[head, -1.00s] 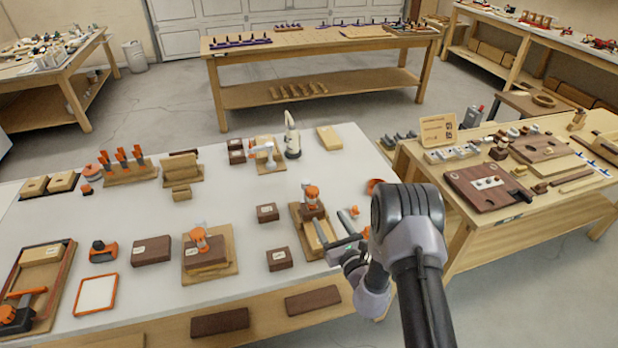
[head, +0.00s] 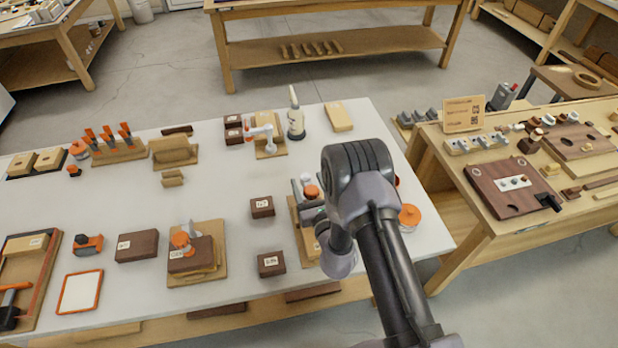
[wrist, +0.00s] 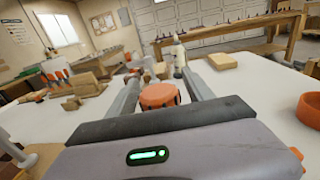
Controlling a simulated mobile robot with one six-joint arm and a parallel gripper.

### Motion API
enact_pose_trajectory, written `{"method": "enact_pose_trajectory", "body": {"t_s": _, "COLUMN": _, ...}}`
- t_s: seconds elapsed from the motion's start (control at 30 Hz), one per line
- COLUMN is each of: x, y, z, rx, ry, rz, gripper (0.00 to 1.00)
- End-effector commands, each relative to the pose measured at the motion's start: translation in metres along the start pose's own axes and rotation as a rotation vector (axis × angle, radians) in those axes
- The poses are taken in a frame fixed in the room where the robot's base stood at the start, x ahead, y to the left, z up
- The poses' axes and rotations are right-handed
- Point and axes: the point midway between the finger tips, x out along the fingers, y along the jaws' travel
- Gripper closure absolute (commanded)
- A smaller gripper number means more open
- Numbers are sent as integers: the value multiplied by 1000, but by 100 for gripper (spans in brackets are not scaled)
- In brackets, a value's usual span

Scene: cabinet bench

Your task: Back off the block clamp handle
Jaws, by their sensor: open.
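An orange clamp handle (wrist: 158,95) shows in the wrist view between the two grey fingers of my gripper (wrist: 161,80). The fingers are open, one on each side of it; I cannot tell whether either touches it. In the head view the orange handle (head: 311,191) stands above a wooden base (head: 309,243) near the right end of the white bench.
A second orange-knobbed clamp (head: 180,239) sits on a board to the left. Dark labelled blocks (head: 262,207) (head: 271,264) stand between them. A white bottle (head: 296,122) is behind. An orange round container (head: 409,217) is right of my arm.

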Motion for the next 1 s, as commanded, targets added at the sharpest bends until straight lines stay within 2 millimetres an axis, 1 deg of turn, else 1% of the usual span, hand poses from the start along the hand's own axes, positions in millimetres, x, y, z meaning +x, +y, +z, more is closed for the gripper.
{"method": "enact_pose_trajectory", "body": {"t_s": 0.1, "x": 0, "y": 0, "z": 0, "rx": 0, "ry": 0, "rz": 0, "gripper": 40}}
{"method": "enact_pose_trajectory", "body": {"t_s": 0.13, "x": 0, "y": 0, "z": 0, "rx": 0, "ry": 0, "rz": 0, "gripper": 44}}
{"method": "enact_pose_trajectory", "body": {"t_s": 0.27, "x": 0, "y": 0, "z": 0, "rx": 0, "ry": 0, "rz": 0, "gripper": 69}}
{"method": "enact_pose_trajectory", "body": {"t_s": 0.3, "x": 0, "y": 0, "z": 0, "rx": 0, "ry": 0, "rz": 0, "gripper": 77}}
{"method": "enact_pose_trajectory", "body": {"t_s": 0.37, "x": 0, "y": 0, "z": 0, "rx": 0, "ry": 0, "rz": 1, "gripper": 89}}
{"method": "enact_pose_trajectory", "body": {"t_s": 0.4, "x": 0, "y": 0, "z": 0, "rx": 0, "ry": 0, "rz": 1, "gripper": 97}}
{"method": "enact_pose_trajectory", "body": {"t_s": 0.43, "x": 0, "y": 0, "z": 0, "rx": 0, "ry": 0, "rz": 1, "gripper": 100}}
{"method": "enact_pose_trajectory", "body": {"t_s": 0.73, "x": 0, "y": 0, "z": 0, "rx": 0, "ry": -1, "rz": 45, "gripper": 100}}
{"method": "enact_pose_trajectory", "body": {"t_s": 0.87, "x": 0, "y": 1, "z": -1, "rx": -1, "ry": -2, "rz": 116, "gripper": 100}}
{"method": "enact_pose_trajectory", "body": {"t_s": 1.0, "x": 0, "y": 4, "z": -1, "rx": -1, "ry": -4, "rz": 227, "gripper": 100}}
